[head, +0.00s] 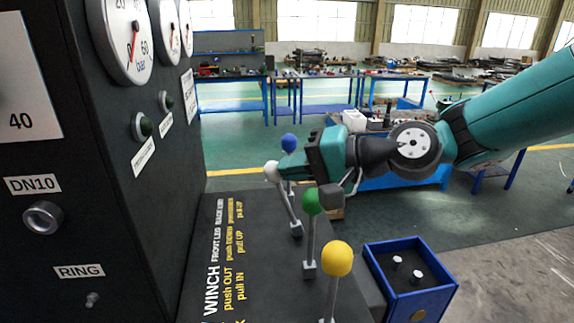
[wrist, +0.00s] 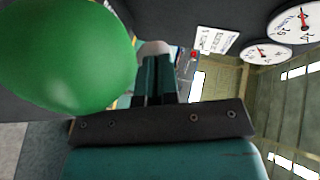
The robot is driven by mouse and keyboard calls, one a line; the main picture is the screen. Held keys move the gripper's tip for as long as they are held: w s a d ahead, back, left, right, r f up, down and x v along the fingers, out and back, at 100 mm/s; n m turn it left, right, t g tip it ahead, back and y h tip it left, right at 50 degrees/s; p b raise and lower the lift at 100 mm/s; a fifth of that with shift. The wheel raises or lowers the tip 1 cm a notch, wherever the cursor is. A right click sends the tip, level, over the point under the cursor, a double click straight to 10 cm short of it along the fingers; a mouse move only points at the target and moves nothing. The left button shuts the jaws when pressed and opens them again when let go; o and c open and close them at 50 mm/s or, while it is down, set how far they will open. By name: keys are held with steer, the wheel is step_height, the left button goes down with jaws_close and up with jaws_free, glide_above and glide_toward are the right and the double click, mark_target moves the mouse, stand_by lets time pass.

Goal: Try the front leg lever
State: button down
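A row of levers stands on the dark console (head: 235,290): yellow knob (head: 337,258), green knob (head: 312,201), white knob (head: 272,170) and blue knob (head: 289,142). The printed labels include WINCH and FRONT LEG (head: 217,243); which lever each belongs to is hard to tell. My gripper (head: 284,172) is at the white knob, pointing left. In the wrist view my gripper's teal fingers (wrist: 154,62) are close together, with the white knob (wrist: 153,47) just beyond their tips. Whether they touch it cannot be told. The green knob (wrist: 68,55) looms close beside the fingers.
A black panel with gauges (head: 126,38) rises on the left, close to the levers. A blue box (head: 411,283) with two small light-topped items stands right of the console. Blue workbenches (head: 320,95) are far behind. Open floor lies to the right.

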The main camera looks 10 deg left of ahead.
steer(key=shift+s+a+f, duration=0.1)
steer(key=shift+s+a, duration=0.35)
steer(key=shift+a, duration=0.4)
stand_by(0.3)
stand_by(0.4)
steer(key=r+b+v, duration=0.2)
steer(key=b+v, duration=0.1)
steer(key=v, duration=1.1)
steer(key=shift+a+b, duration=0.25)
steer(key=shift+b, duration=0.15)
steer(key=s+d+f+n+g+h+b, duration=0.1)
steer(key=s+d+f+n+h+b, duration=0.2)
steer(key=s+f, duration=1.4)
steer(key=d+n+h, duration=0.3)
steer(key=d+h, duration=0.4)
steer(key=d, duration=0.3)
steer(key=shift+s+d+f+g+b, duration=0.15)
steer(key=shift+s+d+g+b, duration=0.05)
steer(key=shift+d+g+b, duration=0.2)
